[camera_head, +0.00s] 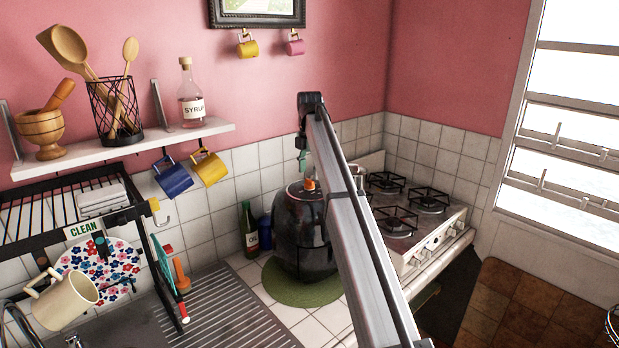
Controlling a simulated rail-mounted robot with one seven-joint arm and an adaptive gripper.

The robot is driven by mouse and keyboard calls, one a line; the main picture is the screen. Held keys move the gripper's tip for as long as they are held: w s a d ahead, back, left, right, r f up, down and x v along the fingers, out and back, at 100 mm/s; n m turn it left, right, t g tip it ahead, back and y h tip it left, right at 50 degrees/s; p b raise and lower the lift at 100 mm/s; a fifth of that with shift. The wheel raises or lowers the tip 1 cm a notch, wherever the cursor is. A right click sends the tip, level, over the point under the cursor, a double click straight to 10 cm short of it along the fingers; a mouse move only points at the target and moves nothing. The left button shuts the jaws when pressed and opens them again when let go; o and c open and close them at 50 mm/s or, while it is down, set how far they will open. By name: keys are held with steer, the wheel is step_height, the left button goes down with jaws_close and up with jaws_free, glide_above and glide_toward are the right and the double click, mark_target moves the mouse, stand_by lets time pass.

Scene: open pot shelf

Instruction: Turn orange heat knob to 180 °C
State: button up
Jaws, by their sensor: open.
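The orange heat knob (309,185) sits on top of the dark, rounded air fryer (296,235), which stands on a round green mat (285,291). My arm crosses in front and hides the fryer's right side. My gripper (303,167) hangs below the arm's far end, a little above and slightly left of the knob in the picture. It is small and partly hidden. It is open, with nothing seen in it, and appears apart from the knob. The knob's pointer and temperature marks are too small to read.
A white gas stove (437,241) stands right of the fryer. A green bottle (249,230) and a blue container (265,232) stand close at its left. A black dish rack (40,246) is further left. A shelf (125,146) with a syrup bottle (190,97) is above.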

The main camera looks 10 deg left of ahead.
mark_target(309, 180)
steer(key=shift+f+p, duration=0.5)
steer(key=shift+f, duration=1.5)
steer(key=c, duration=1.2)
